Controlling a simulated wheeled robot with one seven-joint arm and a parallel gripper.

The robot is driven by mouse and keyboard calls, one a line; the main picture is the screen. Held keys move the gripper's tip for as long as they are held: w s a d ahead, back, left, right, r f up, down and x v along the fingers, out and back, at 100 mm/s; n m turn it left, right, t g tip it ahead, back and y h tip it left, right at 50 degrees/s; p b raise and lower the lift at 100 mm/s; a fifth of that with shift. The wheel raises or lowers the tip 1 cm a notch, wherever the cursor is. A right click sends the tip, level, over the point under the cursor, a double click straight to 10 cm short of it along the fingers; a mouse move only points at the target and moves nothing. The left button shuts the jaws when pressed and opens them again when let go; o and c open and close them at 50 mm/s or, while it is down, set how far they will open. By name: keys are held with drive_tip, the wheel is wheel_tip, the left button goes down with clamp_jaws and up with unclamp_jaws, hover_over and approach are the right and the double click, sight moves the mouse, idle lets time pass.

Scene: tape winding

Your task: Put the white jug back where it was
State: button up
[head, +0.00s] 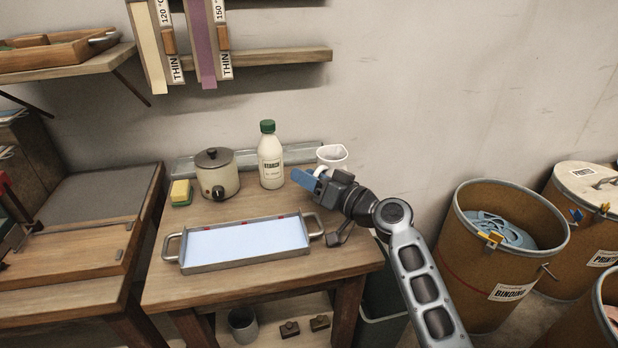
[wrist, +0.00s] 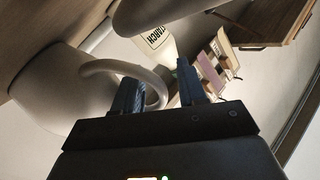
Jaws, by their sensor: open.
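The white jug (head: 332,154) stands upright at the back right corner of the wooden table (head: 210,213) in the head view, its lower part hidden behind my gripper (head: 308,179). In the wrist view the jug (wrist: 62,98) fills the left side, with its curved handle (wrist: 112,67) reaching toward my gripper (wrist: 158,78). My gripper is open, its blue fingers close to the handle. The handle's end shows between the fingers; whether they touch it I cannot tell.
A green-capped starch bottle (head: 270,160) stands left of my gripper, with a lidded pot (head: 215,174) and a sponge (head: 180,192) beyond. A metal tray (head: 245,261) of pale liquid lies in front. Fibre drums (head: 495,290) stand on the floor at right.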

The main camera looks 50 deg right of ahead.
drive_tip(key=shift+r, duration=0.1)
drive_tip(key=s+b, duration=0.2)
drive_tip(key=s, duration=1)
drive_tip(key=shift+d, duration=0.1)
